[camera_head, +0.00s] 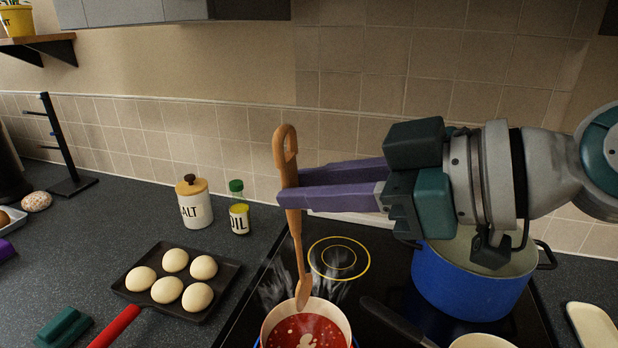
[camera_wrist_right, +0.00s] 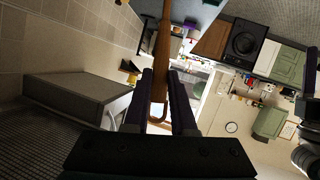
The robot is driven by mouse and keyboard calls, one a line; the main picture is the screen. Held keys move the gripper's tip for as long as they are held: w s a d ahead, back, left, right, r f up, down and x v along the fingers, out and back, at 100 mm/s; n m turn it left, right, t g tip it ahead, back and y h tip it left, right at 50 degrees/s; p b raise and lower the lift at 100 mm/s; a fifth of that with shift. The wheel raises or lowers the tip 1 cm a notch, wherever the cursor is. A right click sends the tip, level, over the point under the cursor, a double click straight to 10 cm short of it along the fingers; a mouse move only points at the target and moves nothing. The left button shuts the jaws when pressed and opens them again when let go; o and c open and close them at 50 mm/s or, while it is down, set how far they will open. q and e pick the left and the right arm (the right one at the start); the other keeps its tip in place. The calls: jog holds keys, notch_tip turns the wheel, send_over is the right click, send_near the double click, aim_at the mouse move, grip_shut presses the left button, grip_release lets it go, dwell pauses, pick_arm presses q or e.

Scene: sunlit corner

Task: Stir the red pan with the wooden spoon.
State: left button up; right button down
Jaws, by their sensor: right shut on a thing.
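The wooden spoon (camera_head: 296,240) stands nearly upright, its bowl end down, in the head view. My right gripper (camera_head: 284,188) is shut on its upper handle, below the looped top. The spoon also shows between the purple fingers in the right wrist view (camera_wrist_right: 163,45). A pan with red contents (camera_head: 306,332) is at the bottom edge, partly cut off. The spoon's lower end overlaps the pan's far rim; I cannot tell if it touches the contents. A purple bit at the left edge may be my left gripper (camera_head: 6,248).
A blue pot (camera_head: 470,285) stands on the hob to the right. A dark square pan (camera_head: 205,310) with several pale round items lies left. Behind it are a salt jar (camera_head: 195,208) and oil bottle (camera_head: 239,215). A ringed burner (camera_head: 339,258) is bare behind the pan.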

notch_tip(320, 180, down, 12)
jog(key=b, duration=1.1)
jog(key=shift+b, duration=0.4)
jog(key=shift+f, duration=0.1)
